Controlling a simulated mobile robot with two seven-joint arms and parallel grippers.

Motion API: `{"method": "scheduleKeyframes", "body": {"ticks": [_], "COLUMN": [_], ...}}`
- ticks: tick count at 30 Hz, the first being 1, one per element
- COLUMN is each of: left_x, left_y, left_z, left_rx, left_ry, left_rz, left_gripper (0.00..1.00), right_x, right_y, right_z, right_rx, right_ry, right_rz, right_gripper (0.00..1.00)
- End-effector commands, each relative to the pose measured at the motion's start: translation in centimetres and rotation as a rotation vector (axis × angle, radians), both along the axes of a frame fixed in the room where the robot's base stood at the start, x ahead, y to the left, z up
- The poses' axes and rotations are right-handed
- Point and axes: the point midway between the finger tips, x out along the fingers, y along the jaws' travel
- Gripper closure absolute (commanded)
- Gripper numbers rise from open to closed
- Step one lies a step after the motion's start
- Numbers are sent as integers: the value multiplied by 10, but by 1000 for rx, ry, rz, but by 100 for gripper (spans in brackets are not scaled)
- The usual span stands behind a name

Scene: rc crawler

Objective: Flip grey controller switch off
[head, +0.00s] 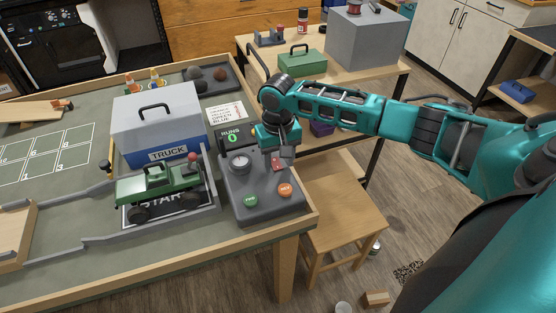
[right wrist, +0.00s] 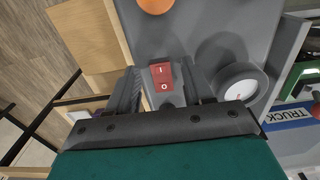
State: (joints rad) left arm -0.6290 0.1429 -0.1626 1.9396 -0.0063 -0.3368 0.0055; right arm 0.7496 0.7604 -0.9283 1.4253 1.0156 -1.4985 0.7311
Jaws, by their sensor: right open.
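The grey controller (head: 262,207) sits at the right corner of the table, with a dial, a green button and an orange button on top. Its red rocker switch (head: 277,165) is near the back right, just under my right gripper (head: 284,152). In the right wrist view the switch (right wrist: 162,76), marked I and O, lies between the two fingers of my right gripper (right wrist: 166,88). The gripper is open and holds nothing. I cannot tell whether the fingers touch the controller, or which way the switch is tipped. My left gripper is not in view.
A round dial (head: 240,163) stands close to the switch. A green toy truck (head: 160,190) stands on a ramp pad left of the controller. A RUNS display (head: 233,137) stands behind it. A wooden stool (head: 345,205) is beside the table.

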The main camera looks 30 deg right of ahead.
Motion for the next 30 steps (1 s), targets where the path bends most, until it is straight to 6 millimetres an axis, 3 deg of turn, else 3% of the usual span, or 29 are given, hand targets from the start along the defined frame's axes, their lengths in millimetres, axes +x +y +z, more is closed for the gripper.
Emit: {"method": "scheduleKeyframes", "body": {"ticks": [10, 26, 30], "left_x": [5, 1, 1], "left_y": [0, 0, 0], "left_z": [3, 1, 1], "left_rx": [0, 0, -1], "left_ry": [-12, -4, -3], "left_rz": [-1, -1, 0], "left_gripper": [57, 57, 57], "right_x": [0, 0, 0], "right_y": [0, 0, 0], "right_z": [-4, -4, -3], "right_rx": [-1, 0, 0], "right_ry": [0, 0, 2], "right_rz": [1, 1, 0], "right_gripper": [49, 100, 100]}}
